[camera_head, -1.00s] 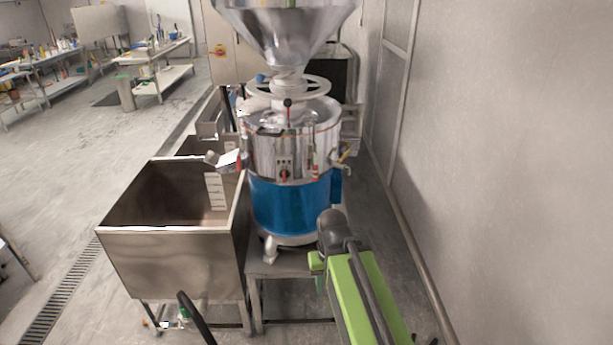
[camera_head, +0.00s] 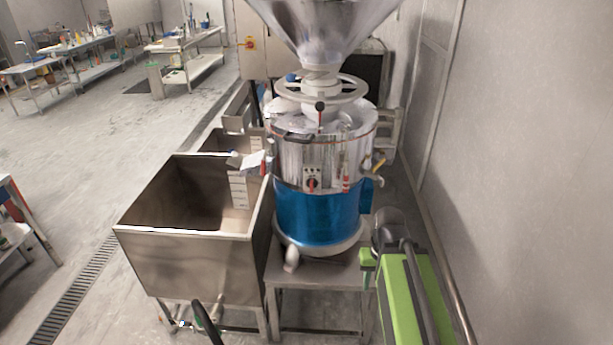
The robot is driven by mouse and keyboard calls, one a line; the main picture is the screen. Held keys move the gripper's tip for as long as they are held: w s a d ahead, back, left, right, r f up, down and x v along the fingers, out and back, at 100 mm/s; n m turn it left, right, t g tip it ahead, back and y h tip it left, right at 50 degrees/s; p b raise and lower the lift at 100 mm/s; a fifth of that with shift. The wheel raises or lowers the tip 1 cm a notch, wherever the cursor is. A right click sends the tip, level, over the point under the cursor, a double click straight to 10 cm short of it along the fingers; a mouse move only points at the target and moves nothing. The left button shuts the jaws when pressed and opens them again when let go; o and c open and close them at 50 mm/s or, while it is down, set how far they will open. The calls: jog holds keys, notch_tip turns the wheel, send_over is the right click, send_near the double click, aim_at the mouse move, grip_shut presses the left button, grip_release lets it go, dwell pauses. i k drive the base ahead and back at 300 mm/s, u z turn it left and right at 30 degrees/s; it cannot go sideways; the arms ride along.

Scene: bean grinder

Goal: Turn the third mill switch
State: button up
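A grinding mill (camera_head: 318,212) with a shiny steel upper body and a blue lower band stands upright right of the picture's middle. A small control panel on its front carries a red and black switch (camera_head: 313,183); its exact turn position is too small to tell. I cannot tell from this view whether this is the third mill. My gripper's fingers do not show, and nothing visible of mine touches the switch.
A steel sink (camera_head: 195,260) stands close left of the mill. The mill rests on a low metal stand (camera_head: 320,280), with a large hopper (camera_head: 325,30) above. A wall (camera_head: 535,170) runs along the right. Open floor (camera_head: 90,165) lies to the left.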

aim_at(312, 183)
jog(key=u, duration=0.05)
jog(key=i, duration=0.35)
jog(key=z, duration=0.65)
jog(key=k, duration=1.15)
jog(key=u, duration=2.35)
jog(key=i, duration=0.45)
